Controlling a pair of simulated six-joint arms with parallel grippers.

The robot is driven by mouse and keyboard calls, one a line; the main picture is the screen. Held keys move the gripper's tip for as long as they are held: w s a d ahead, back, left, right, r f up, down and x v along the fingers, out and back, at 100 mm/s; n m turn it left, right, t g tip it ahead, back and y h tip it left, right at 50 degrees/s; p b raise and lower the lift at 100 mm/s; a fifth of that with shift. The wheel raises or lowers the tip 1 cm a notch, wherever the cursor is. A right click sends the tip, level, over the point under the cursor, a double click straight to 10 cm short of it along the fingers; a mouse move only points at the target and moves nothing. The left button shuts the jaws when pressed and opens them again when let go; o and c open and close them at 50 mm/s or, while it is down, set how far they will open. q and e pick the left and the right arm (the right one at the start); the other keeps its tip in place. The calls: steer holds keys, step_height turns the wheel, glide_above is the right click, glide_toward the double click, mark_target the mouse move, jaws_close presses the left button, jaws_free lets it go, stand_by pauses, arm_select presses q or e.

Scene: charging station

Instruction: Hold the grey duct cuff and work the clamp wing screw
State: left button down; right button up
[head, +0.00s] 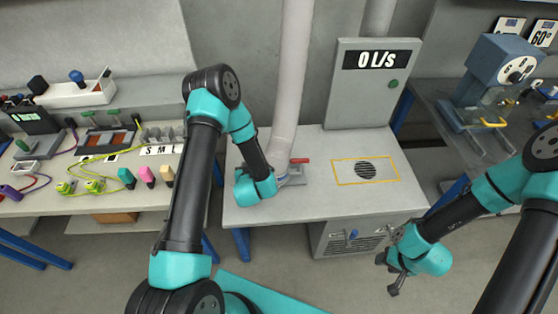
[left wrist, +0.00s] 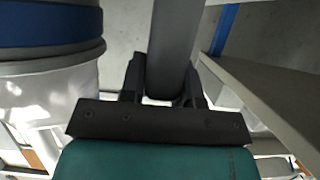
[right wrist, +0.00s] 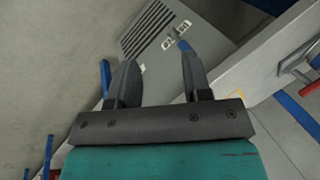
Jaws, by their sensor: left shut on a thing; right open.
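My left gripper (head: 279,181) is at the foot of the pale hanging duct (head: 291,80), above the grey bench. In the left wrist view its fingers are shut on a dark grey rounded part (left wrist: 172,45), apparently of the grey duct cuff. A blue band (left wrist: 50,27) around a white cylinder shows beside it, at the left. I cannot make out the clamp wing screw. My right gripper (head: 388,275) is open and empty, low in front of the bench's right side. In the right wrist view, a gap shows between its fingers (right wrist: 160,60).
A red handle (head: 299,160) is beside the duct foot. A yellow-outlined vent (head: 366,171) lies on the bench, with a "0 L/s" panel (head: 362,90) behind. The bench top around the vent is clear.

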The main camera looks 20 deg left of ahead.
steer(key=w+a+n, duration=0.3)
steer(key=w+a, duration=0.1)
steer(key=w, duration=0.2)
steer(key=w+a+r+n, duration=0.1)
steer(key=w+a+n, duration=0.3)
steer(key=w, duration=0.3)
steer(key=w+a+r+n+g, duration=0.1)
steer(key=w+a+n, duration=0.3)
steer(key=w+a, duration=0.1)
steer(key=shift+w+a, duration=0.3)
steer(key=shift+w, duration=0.6)
steer(key=w+a+r+n, duration=0.6)
steer(key=w+a, duration=0.1)
steer(key=a, duration=0.3)
steer(key=n+g, duration=0.2)
steer(key=n, duration=0.5)
glide_toward(300, 159)
steer(key=s+v, duration=0.1)
steer(key=v, duration=0.2)
steer(key=shift+w+f, duration=0.1)
steer(key=shift+w, duration=0.15)
steer(key=shift+f, duration=0.1)
steer(key=x, duration=1.1)
steer(key=shift+w+a+f, duration=0.1)
steer(key=shift+a+f, duration=0.15)
steer(key=shift+f, duration=0.1)
jaws_close()
